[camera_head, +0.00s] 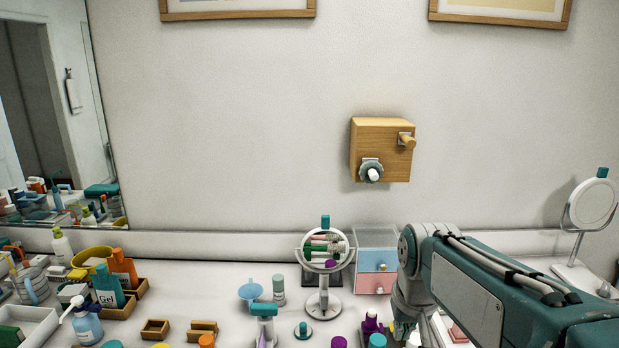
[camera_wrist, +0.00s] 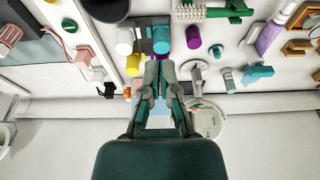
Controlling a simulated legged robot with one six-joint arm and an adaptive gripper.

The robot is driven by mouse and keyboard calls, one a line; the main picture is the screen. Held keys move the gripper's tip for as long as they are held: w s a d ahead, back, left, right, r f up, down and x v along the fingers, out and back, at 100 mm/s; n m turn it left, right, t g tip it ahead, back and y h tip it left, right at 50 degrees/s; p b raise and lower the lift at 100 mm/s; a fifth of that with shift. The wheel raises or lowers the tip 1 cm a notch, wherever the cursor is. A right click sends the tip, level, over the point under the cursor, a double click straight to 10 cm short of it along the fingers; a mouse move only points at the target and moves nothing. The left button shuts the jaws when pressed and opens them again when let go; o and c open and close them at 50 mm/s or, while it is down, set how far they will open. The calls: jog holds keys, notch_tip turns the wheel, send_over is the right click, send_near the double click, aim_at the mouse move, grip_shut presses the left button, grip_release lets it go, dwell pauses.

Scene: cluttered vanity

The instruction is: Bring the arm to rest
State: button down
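My arm (camera_head: 500,285) reaches in from the lower right in the head view, over the right part of the vanity top. Its wrist is bent down beside the small drawer unit (camera_head: 376,262). My gripper (camera_head: 403,328) points down in front of that unit, partly cut off by the frame and hard to make out. In the wrist view my gripper (camera_wrist: 160,66) has its fingertips together, with nothing seen between them. Several bottles and jars, among them a teal-capped one (camera_wrist: 161,40), show just beyond the tips; I cannot tell how far below them.
A round stand mirror (camera_head: 323,303) is left of my gripper. Another mirror (camera_head: 594,205) stands at the far right. A wooden block with knobs (camera_head: 380,150) is on the wall. Bottles and trays crowd the left side, including a pump bottle (camera_head: 87,326). The air above the counter is clear.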

jog(key=s+f+t, duration=0.1)
jog(key=s+t, duration=0.2)
jog(key=s, duration=1.2)
jog(key=shift+w+f, duration=0.1)
dwell(0.8)
